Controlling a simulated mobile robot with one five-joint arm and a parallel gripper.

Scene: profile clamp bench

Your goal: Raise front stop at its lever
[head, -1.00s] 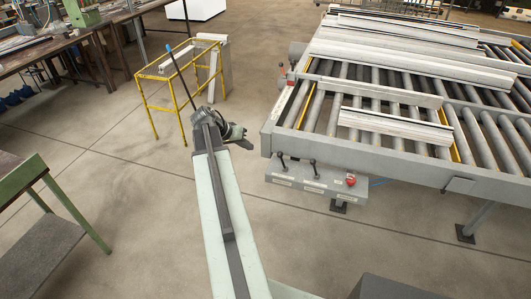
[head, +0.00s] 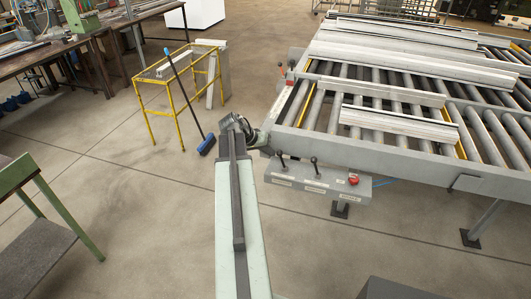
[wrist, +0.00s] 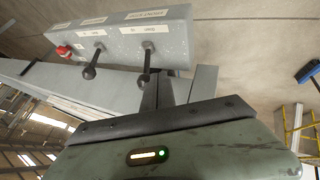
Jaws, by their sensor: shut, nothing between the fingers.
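A grey control box (head: 318,181) hangs under the near side of the roller table. It bears two black-knobbed levers, a left one (head: 282,160) and a right one (head: 314,162), and a red button (head: 353,181). The wrist view shows the box (wrist: 180,38) upside down, with the left lever (wrist: 146,62) close by the fingertips and the other lever (wrist: 96,58) beyond. The labels are too small to read surely. My gripper (wrist: 166,92) is shut and empty. Contact with the near lever cannot be told. In the head view my arm's end hides the fingers.
The roller table (head: 400,170) carries several metal profiles. A yellow frame (head: 183,85) stands behind my arm, with a blue broom (head: 207,145) leaning there. A green-legged table (head: 50,205) is at the left. The floor between is clear.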

